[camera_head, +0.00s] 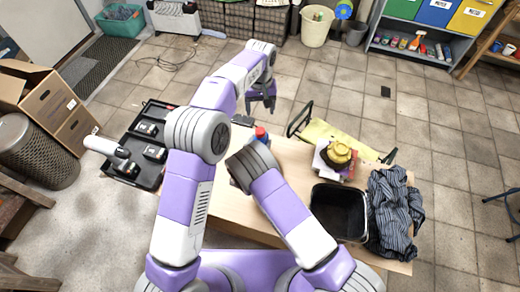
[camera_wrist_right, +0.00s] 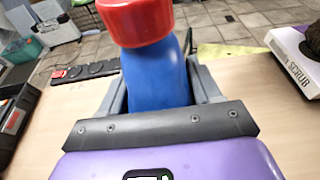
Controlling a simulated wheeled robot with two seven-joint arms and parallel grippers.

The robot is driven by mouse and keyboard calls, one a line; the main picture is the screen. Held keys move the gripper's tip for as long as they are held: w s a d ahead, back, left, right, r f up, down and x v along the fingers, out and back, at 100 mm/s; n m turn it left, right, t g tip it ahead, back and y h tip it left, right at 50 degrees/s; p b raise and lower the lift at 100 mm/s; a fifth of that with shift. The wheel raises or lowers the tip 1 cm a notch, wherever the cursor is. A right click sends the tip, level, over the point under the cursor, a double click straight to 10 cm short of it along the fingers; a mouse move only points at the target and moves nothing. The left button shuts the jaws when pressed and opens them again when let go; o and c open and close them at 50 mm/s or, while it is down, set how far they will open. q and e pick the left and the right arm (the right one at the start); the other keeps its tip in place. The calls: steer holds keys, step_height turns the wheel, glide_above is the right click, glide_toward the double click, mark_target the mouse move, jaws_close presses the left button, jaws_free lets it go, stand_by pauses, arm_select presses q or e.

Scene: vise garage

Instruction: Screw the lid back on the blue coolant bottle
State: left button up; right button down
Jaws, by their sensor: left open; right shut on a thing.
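The blue coolant bottle (camera_wrist_right: 158,75) stands upright between the fingers of my right gripper (camera_wrist_right: 158,95) in the right wrist view. A red lid (camera_wrist_right: 137,20) sits on top of the bottle; how tightly it is screwed cannot be told. In the head view the red lid (camera_head: 260,132) and a little blue below it show, while my right arm hides the rest of the bottle and the right gripper. My left gripper (camera_head: 262,105) is open and empty, beyond the lid in the head view and apart from it.
The wooden table (camera_head: 290,178) carries a black bin (camera_head: 338,213), a striped cloth (camera_head: 393,212) and a yellow object (camera_head: 339,152) on a box at its right. A black tray (camera_head: 122,165) with dark items lies at its left. A yellow panel (camera_head: 345,138) is beyond the far edge.

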steer(key=shift+c, duration=0.7)
jaws_free()
